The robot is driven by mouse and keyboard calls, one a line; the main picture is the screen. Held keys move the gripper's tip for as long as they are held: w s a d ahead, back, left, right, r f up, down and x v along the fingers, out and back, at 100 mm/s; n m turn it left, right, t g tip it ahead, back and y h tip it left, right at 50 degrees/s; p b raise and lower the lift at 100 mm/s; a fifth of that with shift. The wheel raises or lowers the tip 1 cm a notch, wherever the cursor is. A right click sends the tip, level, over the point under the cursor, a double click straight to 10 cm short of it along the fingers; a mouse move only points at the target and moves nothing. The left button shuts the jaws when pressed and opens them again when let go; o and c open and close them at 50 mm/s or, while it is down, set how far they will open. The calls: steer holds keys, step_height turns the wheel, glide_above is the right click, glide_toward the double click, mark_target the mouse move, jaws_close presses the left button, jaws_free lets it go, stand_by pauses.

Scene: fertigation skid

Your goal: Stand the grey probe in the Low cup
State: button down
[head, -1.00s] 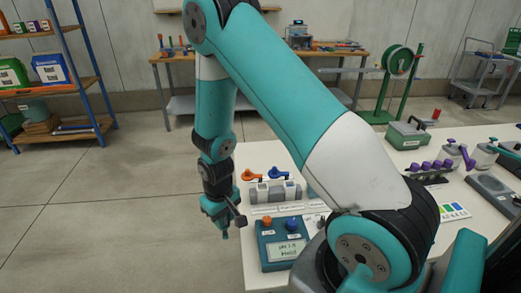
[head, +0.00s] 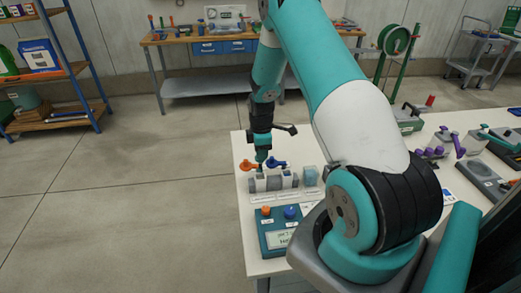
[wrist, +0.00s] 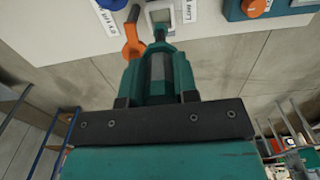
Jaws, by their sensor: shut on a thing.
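My gripper (head: 262,160) points down over the back left corner of the white table, above a grey block (head: 269,184) with white square cups. In the wrist view its teal fingers (wrist: 158,75) are shut on the grey probe (wrist: 158,67). The probe's dark lower end points at a white square cup (wrist: 160,14); I cannot tell whether it is inside or above it. An orange-handled piece (wrist: 134,35) is close beside the probe in the wrist view. White labels lie by the cups; the small print is hard to read.
A blue-handled piece (head: 276,163) and a clear container (head: 310,176) are to the right of the gripper. A teal meter (head: 283,231) with orange and blue knobs is in front of the block. Purple-topped items (head: 436,151) stand further right. The floor left of the table is clear.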

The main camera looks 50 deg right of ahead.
mark_target(261, 171)
steer(key=shift+f+b, duration=2.85)
steer(key=shift+f, duration=1.2)
steer(key=c, duration=0.8)
jaws_free()
steer(key=shift+r+p, duration=2.45)
steer(key=shift+r, duration=1.15)
